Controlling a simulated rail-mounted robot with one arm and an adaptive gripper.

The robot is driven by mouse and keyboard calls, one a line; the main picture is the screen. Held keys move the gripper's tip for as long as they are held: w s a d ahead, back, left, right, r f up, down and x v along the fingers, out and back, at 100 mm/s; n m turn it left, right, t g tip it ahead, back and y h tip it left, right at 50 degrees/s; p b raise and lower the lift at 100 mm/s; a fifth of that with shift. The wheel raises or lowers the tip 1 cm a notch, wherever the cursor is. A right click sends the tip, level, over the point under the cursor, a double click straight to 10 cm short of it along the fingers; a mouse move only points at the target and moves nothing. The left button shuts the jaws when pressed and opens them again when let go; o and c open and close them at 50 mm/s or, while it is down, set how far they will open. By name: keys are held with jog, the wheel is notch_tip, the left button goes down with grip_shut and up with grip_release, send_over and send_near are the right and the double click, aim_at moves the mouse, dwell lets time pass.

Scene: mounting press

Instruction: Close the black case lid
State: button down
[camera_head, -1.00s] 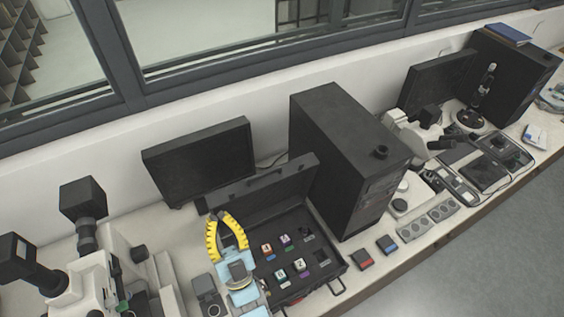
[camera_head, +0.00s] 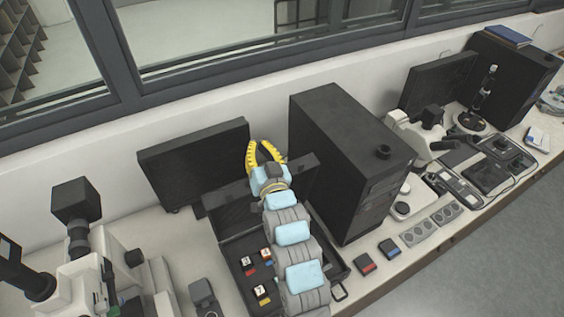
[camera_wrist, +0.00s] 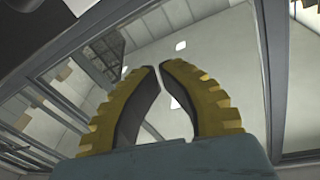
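The black case (camera_head: 232,240) stands open on the bench, with several small labelled blocks inside. Its lid (camera_head: 228,194) is raised at the back, in front of a monitor. My gripper (camera_head: 262,147), with yellow fingers, is above the lid's upper edge in the head view. Its fingertips nearly meet and hold nothing; I cannot tell whether it touches the lid. My arm hides the middle of the lid and part of the case's inside. The wrist view shows the fingers (camera_wrist: 158,67) against the window and the room beyond, with no case in sight.
A dark monitor (camera_head: 190,165) stands behind the lid. A black computer tower (camera_head: 340,150) stands close at the case's right. A white microscope (camera_head: 95,275) is at the left. Two small boxes (camera_head: 365,264) lie right of the case. The window wall runs behind.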

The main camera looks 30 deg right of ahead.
jog(key=s+d+f+g+b, duration=0.2)
jog(key=s+d+f+g, duration=0.1)
jog(key=s+d+g, duration=0.2)
jog(key=shift+w+d+f+y+p, duration=0.5)
jog(key=shift+w+d+f+p, duration=1.3)
jog(key=shift+w, duration=2.25)
jog(key=shift+g, duration=0.4)
jog(key=shift+s+a+f+p, duration=0.2)
jog(key=shift+s+a+f, duration=0.15)
jog(key=shift+s, duration=0.2)
jog(key=shift+s+a+f+p, duration=0.25)
jog(key=shift+s+f, duration=0.1)
jog(key=shift+s, duration=0.15)
jog(key=shift+s+a+f+p, duration=0.25)
jog(key=shift+s+f, duration=0.1)
jog(key=shift+s, duration=0.2)
jog(key=shift+s+f, duration=0.1)
